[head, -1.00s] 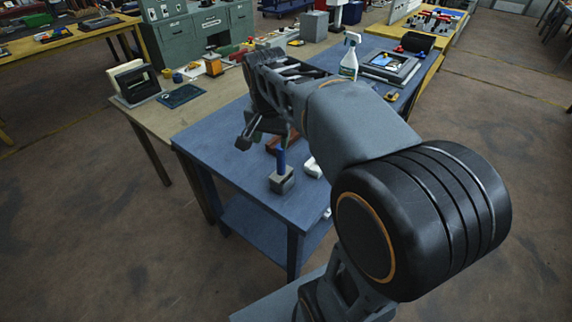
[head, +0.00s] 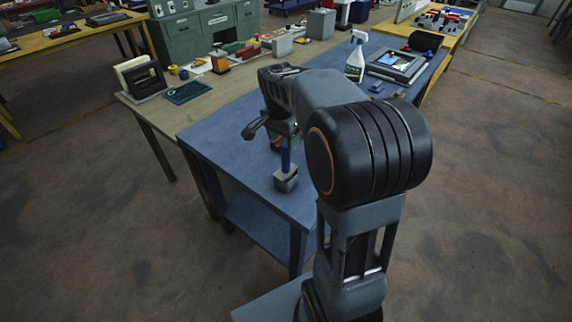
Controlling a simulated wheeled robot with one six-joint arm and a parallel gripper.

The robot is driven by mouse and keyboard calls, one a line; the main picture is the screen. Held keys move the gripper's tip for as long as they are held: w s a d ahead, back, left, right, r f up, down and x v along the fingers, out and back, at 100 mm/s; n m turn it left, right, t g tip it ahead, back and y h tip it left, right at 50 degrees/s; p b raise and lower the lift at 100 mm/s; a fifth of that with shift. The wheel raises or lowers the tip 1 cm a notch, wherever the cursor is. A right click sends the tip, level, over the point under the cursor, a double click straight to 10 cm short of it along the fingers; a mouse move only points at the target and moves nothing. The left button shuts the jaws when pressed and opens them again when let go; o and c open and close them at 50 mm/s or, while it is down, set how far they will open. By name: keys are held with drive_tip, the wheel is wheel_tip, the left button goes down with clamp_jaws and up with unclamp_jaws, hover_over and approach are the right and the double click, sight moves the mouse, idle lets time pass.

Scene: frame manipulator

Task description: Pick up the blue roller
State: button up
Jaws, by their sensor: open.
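The blue roller (head: 286,158) stands upright in a small grey block (head: 286,181) on the blue table, near its front edge. My gripper (head: 272,130) is above the table, close to the top of the roller in the picture. It is open, with one dark finger sticking out to the left. The upper end of the roller is partly hidden by my gripper. I cannot tell whether the roller is between the fingers or behind them, and nothing seems to be held.
The blue table (head: 222,140) is bare to the left of the block. A spray bottle (head: 355,60) and a grey framed tray (head: 398,66) stand farther back. A wooden table (head: 150,102) adjoins on the left, with a dark mat (head: 187,93) on it.

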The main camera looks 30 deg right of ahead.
sight(285, 144)
drive_tip(key=shift+d+f, duration=0.2)
drive_tip(key=shift+f, duration=1)
drive_tip(key=shift+d+f, duration=0.15)
drive_tip(key=shift+f, duration=1.05)
clamp_jaws()
